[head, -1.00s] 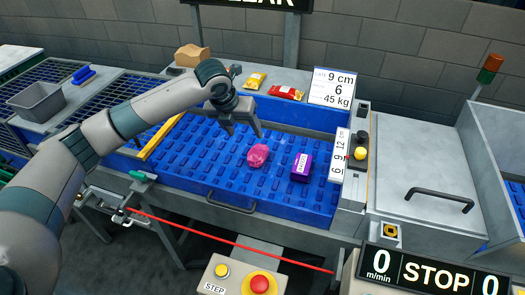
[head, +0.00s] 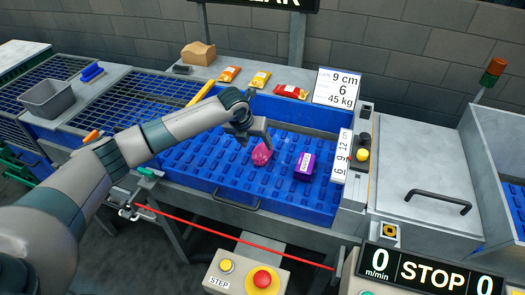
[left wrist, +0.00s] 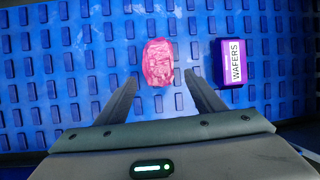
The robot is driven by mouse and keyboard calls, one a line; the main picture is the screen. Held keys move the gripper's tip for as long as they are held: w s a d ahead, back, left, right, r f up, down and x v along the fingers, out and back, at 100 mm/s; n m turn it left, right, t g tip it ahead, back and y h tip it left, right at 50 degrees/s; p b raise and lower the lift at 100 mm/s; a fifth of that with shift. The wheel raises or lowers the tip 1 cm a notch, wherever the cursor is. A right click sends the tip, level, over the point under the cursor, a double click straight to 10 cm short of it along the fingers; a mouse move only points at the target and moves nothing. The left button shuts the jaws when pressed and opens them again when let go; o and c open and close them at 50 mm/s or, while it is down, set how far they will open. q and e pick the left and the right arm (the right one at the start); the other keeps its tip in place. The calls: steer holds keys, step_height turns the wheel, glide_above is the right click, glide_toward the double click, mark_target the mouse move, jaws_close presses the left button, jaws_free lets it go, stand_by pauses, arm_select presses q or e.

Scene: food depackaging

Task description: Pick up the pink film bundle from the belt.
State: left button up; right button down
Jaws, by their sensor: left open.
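The pink film bundle (head: 261,154) is a crumpled pink lump lying on the blue belt (head: 205,165). It also shows in the left wrist view (left wrist: 158,62), just beyond the fingertips and between their lines. My left gripper (head: 255,145) is open and empty, above and close to the bundle; in the left wrist view its two fingers (left wrist: 160,85) stand apart with bare belt between them. The exact height above the bundle is hard to tell. My right gripper is not in view.
A purple wafers box (head: 304,167) lies on the belt right of the bundle, and it shows in the left wrist view (left wrist: 230,63). A blue side wall (head: 300,112) runs along the belt's back. Several snack packets (head: 260,79) lie on the ledge behind. A grey control post (head: 355,165) stands at the belt's right end.

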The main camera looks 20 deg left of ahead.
mark_target(261, 152)
arm_select(q)
steer(key=shift+x, duration=1.45)
steer(key=shift+f+p, duration=0.15)
steer(key=shift+p, duration=0.25)
steer(key=shift+w+f+p, duration=0.35)
steer(key=shift+f+p, duration=0.05)
steer(key=shift+p, duration=0.05)
steer(key=p+x, duration=0.1)
steer(key=x, duration=0.1)
steer(key=shift+w+f, duration=0.15)
steer(key=shift+f, duration=0.1)
steer(key=shift+w+f, duration=0.25)
steer(key=shift+f, duration=0.4)
steer(key=c, duration=0.8)
